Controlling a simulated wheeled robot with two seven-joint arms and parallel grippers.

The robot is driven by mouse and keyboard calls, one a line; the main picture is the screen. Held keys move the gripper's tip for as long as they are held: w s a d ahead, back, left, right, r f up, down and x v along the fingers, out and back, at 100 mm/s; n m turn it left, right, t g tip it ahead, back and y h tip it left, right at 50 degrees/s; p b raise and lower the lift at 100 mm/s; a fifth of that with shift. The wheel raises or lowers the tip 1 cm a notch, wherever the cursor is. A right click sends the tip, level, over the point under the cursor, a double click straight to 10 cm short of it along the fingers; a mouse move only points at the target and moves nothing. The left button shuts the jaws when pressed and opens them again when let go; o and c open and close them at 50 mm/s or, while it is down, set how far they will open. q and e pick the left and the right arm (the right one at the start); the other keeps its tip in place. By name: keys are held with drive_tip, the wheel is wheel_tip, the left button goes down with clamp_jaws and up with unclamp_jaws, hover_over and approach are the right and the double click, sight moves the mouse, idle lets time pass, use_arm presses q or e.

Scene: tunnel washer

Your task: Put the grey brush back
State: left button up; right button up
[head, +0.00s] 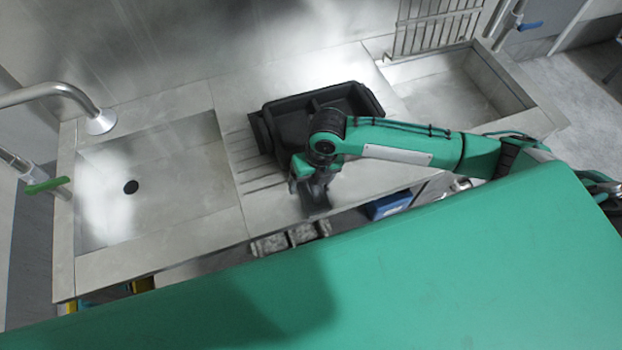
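My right arm comes in from the right, and its gripper (312,190) points down over the steel counter, just in front of a black tray (262,133). A dark grey shape shows at the fingertips; I cannot tell whether it is the grey brush, the fingers or shadow. The wrist hides the gap between the fingers, so open or shut does not show. No grey brush can be made out clearly. Several grey, rough-looking blocks (270,244) show low at the counter's front edge; I cannot tell what they are. My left gripper is not in view.
A sink basin (165,195) with a tap (100,120) and a green-handled valve (47,185) lies at left. A second basin (455,90) with a wire rack (435,27) lies at back right. A blue box (388,205) sits below the front edge. My green body covers the foreground.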

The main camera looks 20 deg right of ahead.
wheel_tip(320, 180, up, 12)
drive_tip(key=d+b, duration=0.1)
drive_tip(key=d, duration=0.1)
drive_tip(key=shift+d, duration=0.15)
idle(0.4)
idle(0.4)
